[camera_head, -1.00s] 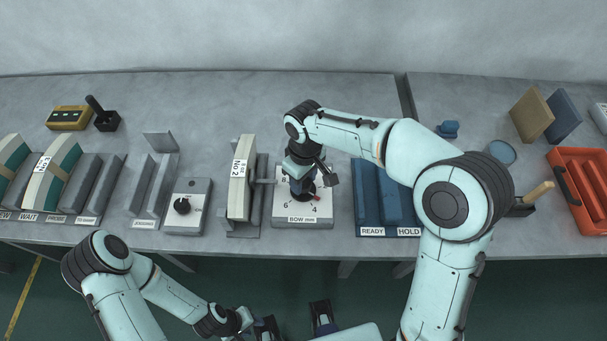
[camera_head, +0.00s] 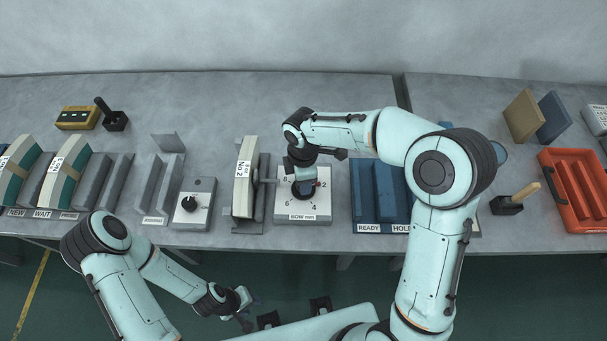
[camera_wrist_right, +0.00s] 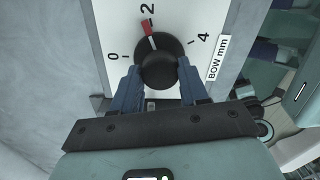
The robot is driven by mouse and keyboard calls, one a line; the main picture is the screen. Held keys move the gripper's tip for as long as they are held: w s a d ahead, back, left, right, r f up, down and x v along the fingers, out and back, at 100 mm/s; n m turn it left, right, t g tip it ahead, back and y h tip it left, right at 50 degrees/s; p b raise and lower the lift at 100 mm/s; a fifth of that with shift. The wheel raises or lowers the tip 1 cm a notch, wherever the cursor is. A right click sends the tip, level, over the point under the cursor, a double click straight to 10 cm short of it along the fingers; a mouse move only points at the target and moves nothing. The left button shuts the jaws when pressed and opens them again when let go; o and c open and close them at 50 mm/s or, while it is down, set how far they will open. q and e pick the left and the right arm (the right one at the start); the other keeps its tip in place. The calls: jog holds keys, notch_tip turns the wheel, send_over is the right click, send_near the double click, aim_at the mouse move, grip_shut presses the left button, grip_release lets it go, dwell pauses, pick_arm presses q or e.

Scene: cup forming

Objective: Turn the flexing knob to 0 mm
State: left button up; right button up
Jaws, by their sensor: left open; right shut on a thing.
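The flexing knob (camera_wrist_right: 160,65) is a round black knob with a red pointer on the white dial plate marked BOW mm (camera_head: 303,217). In the right wrist view its red pointer (camera_wrist_right: 147,28) points at about the 2 mark, with 0 to the left and 4 to the right. My right gripper (camera_head: 304,182) is over the dial, with its blue fingers on both sides of the knob, shut on it. The gripper hides part of the dial in the head view. My left gripper (camera_head: 248,308) is open and empty, low in front of the bench.
A pale plate labelled No 2 (camera_head: 245,185) stands in a grey holder just left of the dial. A smaller knob box (camera_head: 194,208) is farther left. Blue READY and HOLD racks (camera_head: 364,195) are close on the right. The bench behind the dial is clear.

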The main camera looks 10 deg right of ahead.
jog(key=n, duration=0.2)
jog(key=n+p, duration=0.1)
jog(key=n, duration=0.1)
jog(key=shift+w+r+p, duration=0.1)
jog(key=shift+r+p, duration=0.1)
jog(key=shift+p, duration=0.1)
jog(key=n+p, duration=0.2)
jog(key=n, duration=0.4)
jog(key=shift+n+p, duration=0.35)
jog(key=shift+n, duration=0.05)
pick_arm(q)
jog(key=w+r, duration=0.6)
jog(key=shift+r+t, duration=0.15)
jog(key=shift+t, duration=0.25)
pick_arm(e)
jog(key=shift+f+n, duration=0.1)
jog(key=shift+n, duration=1.2)
jog(key=o, duration=1.1)
jog(key=shift+c, duration=0.2)
notch_tip(320, 180, up, 13)
jog(key=shift+a+r, duration=0.2)
jog(key=shift+a, duration=0.1)
pick_arm(q)
jog(key=shift+s, duration=0.1)
